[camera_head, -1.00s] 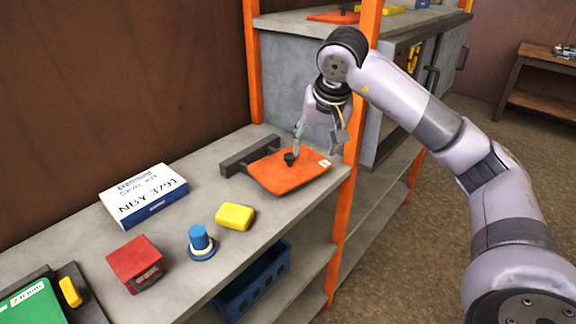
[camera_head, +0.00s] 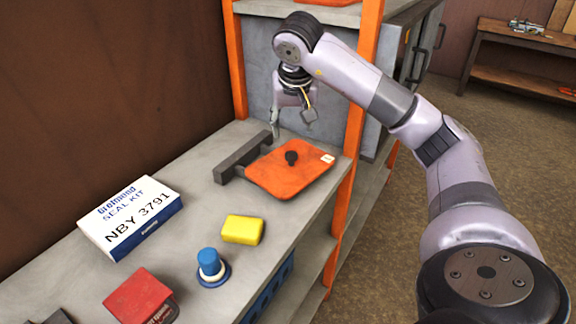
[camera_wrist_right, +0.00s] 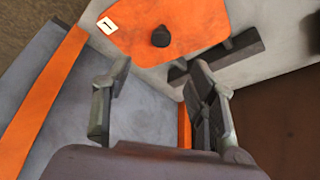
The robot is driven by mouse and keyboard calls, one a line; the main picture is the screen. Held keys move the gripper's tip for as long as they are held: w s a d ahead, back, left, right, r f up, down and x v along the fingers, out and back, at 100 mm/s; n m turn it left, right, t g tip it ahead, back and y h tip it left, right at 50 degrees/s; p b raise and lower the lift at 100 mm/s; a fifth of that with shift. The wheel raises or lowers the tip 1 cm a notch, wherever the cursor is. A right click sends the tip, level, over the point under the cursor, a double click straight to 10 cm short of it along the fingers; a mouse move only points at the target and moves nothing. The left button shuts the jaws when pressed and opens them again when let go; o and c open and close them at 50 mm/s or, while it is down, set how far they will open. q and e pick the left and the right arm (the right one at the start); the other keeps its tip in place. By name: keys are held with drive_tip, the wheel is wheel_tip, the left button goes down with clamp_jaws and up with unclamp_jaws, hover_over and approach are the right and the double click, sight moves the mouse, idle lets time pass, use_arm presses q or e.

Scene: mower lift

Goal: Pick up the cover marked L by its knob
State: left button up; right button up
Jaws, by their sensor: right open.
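The cover is a flat orange plate (camera_head: 275,176) with a black knob (camera_head: 291,157) and a small white label (camera_head: 327,158). It lies on the grey shelf, its left edge by a dark grey bar (camera_head: 240,160). The right wrist view shows the cover (camera_wrist_right: 190,20), its knob (camera_wrist_right: 161,36) and the label (camera_wrist_right: 106,25), whose single mark is hard to read. My right gripper (camera_head: 292,124) is open and empty, behind the cover in the head view. In the right wrist view its open fingers (camera_wrist_right: 160,75) are apart from the knob. My left gripper is out of view.
On the grey shelf (camera_head: 190,265) are a white-and-blue seal kit box (camera_head: 130,215), a yellow block (camera_head: 243,230), a blue knobbed part (camera_head: 210,266) and a red box (camera_head: 140,298). An orange post (camera_head: 355,150) stands right of the cover. A grey cabinet rises behind.

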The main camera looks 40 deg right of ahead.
sight(291, 155)
drive_tip(key=p+x, duration=0.1)
drive_tip(key=x, duration=0.6)
drive_tip(key=shift+w+d+f, duration=0.1)
drive_tip(key=shift+w+f, duration=0.05)
drive_tip(key=shift+f, duration=0.3)
drive_tip(key=shift+d+f, duration=0.1)
drive_tip(key=shift+f, duration=0.15)
drive_tip(key=p+x, duration=0.2)
drive_tip(key=x, duration=0.2)
drive_tip(key=shift+f, duration=0.45)
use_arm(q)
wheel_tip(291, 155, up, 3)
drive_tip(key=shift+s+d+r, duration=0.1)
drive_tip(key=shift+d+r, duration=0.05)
use_arm(e)
drive_tip(key=shift+c, duration=0.4)
